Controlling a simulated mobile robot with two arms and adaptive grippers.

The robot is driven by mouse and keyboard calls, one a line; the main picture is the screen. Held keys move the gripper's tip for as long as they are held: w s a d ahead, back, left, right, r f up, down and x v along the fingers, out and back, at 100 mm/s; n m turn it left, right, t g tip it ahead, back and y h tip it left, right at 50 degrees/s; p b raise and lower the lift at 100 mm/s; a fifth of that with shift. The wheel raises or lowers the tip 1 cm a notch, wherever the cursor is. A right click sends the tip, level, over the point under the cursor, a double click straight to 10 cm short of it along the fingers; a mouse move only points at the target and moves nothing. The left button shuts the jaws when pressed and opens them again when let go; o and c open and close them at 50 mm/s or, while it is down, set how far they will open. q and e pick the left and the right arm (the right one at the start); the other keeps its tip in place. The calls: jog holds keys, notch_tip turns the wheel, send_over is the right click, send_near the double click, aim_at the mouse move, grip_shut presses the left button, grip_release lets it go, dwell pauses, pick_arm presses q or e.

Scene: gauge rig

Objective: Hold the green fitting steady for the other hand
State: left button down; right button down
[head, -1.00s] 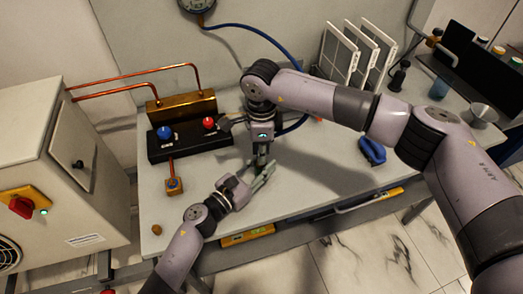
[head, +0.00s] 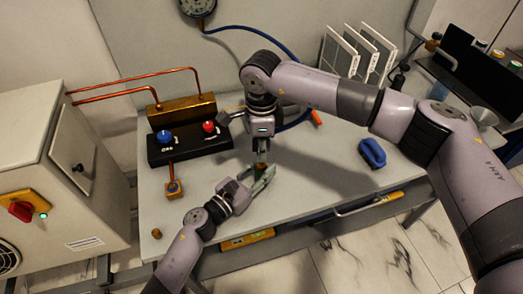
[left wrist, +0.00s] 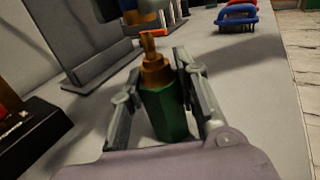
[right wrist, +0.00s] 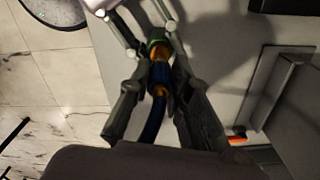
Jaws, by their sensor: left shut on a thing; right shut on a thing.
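The green fitting (left wrist: 165,115) stands upright between the fingers of my left gripper (left wrist: 158,92), which is shut on it. Its stepped brass top (left wrist: 153,65) rises above the fingers. In the head view my left gripper (head: 256,184) is low over the bench front. My right gripper (head: 262,152) is just above it, pointing down. In the right wrist view my right gripper (right wrist: 160,85) is shut on the blue hose (right wrist: 153,118) near its end. Brass and the green fitting (right wrist: 157,35) show beyond. I cannot tell whether hose and fitting touch.
A black block with blue and red knobs (head: 188,144) stands left on the bench. A blue clamp-like object (head: 372,153) lies to the right. White panels (head: 350,52) stand in a rack behind. The bench (head: 330,180) is clear between the grippers and the blue object.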

jog(key=shift+r, duration=1.3)
pick_arm(q)
jog(key=c, duration=1.2)
grip_release()
jog(key=shift+o, duration=0.2)
jog(key=v, duration=1.2)
pick_arm(e)
jog(key=shift+r+p, duration=2.8)
jog(key=shift+p, duration=0.05)
pick_arm(q)
notch_tip(320, 180, up, 7)
pick_arm(e)
jog(key=shift+f, duration=0.1)
